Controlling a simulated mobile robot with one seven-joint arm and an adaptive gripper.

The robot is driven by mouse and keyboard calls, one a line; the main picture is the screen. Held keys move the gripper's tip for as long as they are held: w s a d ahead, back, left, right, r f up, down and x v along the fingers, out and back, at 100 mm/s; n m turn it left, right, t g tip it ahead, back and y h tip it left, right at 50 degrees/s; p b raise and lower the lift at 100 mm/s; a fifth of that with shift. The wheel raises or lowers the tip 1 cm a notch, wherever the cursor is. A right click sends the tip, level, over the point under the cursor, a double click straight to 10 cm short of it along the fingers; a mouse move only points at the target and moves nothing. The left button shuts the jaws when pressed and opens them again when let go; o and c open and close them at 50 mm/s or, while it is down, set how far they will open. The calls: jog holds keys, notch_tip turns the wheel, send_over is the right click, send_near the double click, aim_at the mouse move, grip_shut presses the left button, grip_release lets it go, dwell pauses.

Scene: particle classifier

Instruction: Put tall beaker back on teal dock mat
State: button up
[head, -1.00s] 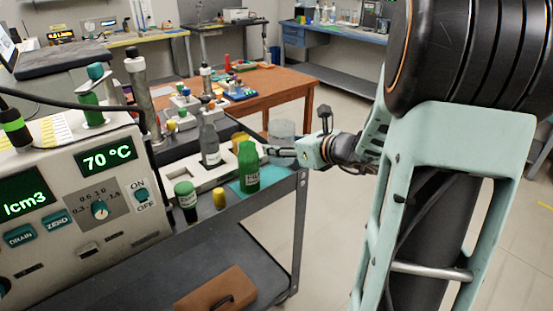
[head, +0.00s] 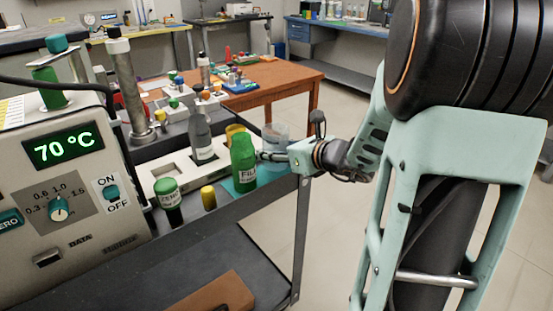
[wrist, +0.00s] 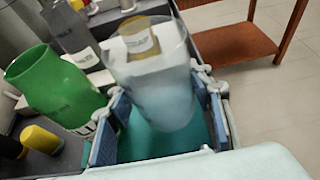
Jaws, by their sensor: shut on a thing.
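The tall beaker (wrist: 160,85) is clear glass and stands between the two blue finger pads of my gripper (wrist: 158,122) in the wrist view. My gripper is shut on it. In the head view the beaker (head: 275,137) shows behind my gripper (head: 268,156), partly hidden by it and the green bottle. The teal dock mat (wrist: 150,143) lies beneath the beaker and between the fingers; it also shows at the cart's right end in the head view (head: 266,176). I cannot tell whether the beaker's base touches the mat.
A green bottle (head: 243,162) stands close left of my gripper. A dark bottle with a green cap (head: 168,200), a yellow-capped vial (head: 208,197) and a grey bottle (head: 201,138) stand nearby on the cart. A brown table (head: 275,85) is behind. Floor right of the cart is clear.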

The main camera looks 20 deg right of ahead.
jog(key=shift+f+b, duration=0.6)
jog(key=shift+f, duration=0.45)
jog(key=shift+s, duration=0.1)
jog(key=shift+f, duration=0.2)
jog(key=o, duration=1.2)
jog(key=shift+r, duration=0.1)
jog(key=shift+r, duration=0.25)
jog(key=p+v, duration=0.3)
jog(key=v, duration=0.9)
jog(key=shift+f, duration=0.15)
